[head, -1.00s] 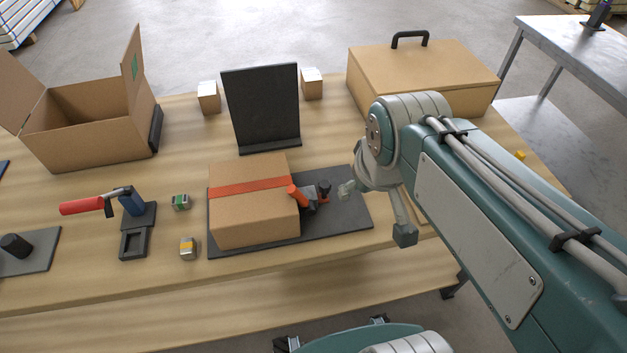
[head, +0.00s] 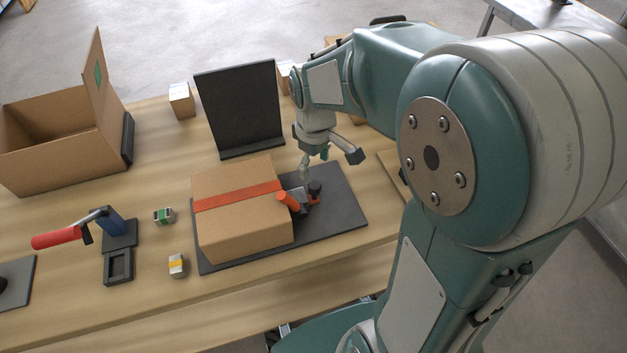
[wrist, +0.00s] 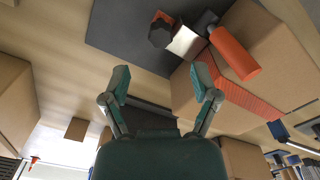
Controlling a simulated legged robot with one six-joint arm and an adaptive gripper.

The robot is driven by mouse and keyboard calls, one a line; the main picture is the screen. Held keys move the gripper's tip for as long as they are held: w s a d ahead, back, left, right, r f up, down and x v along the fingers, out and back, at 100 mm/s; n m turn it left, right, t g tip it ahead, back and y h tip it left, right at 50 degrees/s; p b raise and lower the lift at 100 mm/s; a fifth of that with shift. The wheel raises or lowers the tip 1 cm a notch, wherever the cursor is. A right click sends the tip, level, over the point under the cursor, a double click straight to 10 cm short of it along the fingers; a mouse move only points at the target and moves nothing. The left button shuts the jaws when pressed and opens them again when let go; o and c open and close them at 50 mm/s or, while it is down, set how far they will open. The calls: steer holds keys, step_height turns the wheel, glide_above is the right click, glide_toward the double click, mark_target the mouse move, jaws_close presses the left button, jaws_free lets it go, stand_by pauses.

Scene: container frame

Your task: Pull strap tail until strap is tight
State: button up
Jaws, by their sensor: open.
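An orange-red strap (head: 238,195) runs across the top of a closed cardboard box (head: 240,226), which rests on a dark mat (head: 342,209). At the box's right side is a buckle with an orange handle (head: 287,201); the handle also shows in the wrist view (wrist: 234,54). Beside it is a dark knob (head: 315,187) with a small red piece, seen in the wrist view (wrist: 161,30). I cannot clearly tell which part is the strap tail. My gripper (head: 306,172) is open above the mat, just behind the buckle. In the wrist view its fingers (wrist: 162,84) are apart and empty.
A black upright panel (head: 240,108) stands behind the box. An open carton (head: 62,148) is at the left. A red-handled tool (head: 70,233) and small blocks with green (head: 164,216) and yellow (head: 177,265) labels lie left of the mat.

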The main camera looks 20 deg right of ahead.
mark_target(314, 185)
step_height(314, 185, down, 7)
stand_by(0.3)
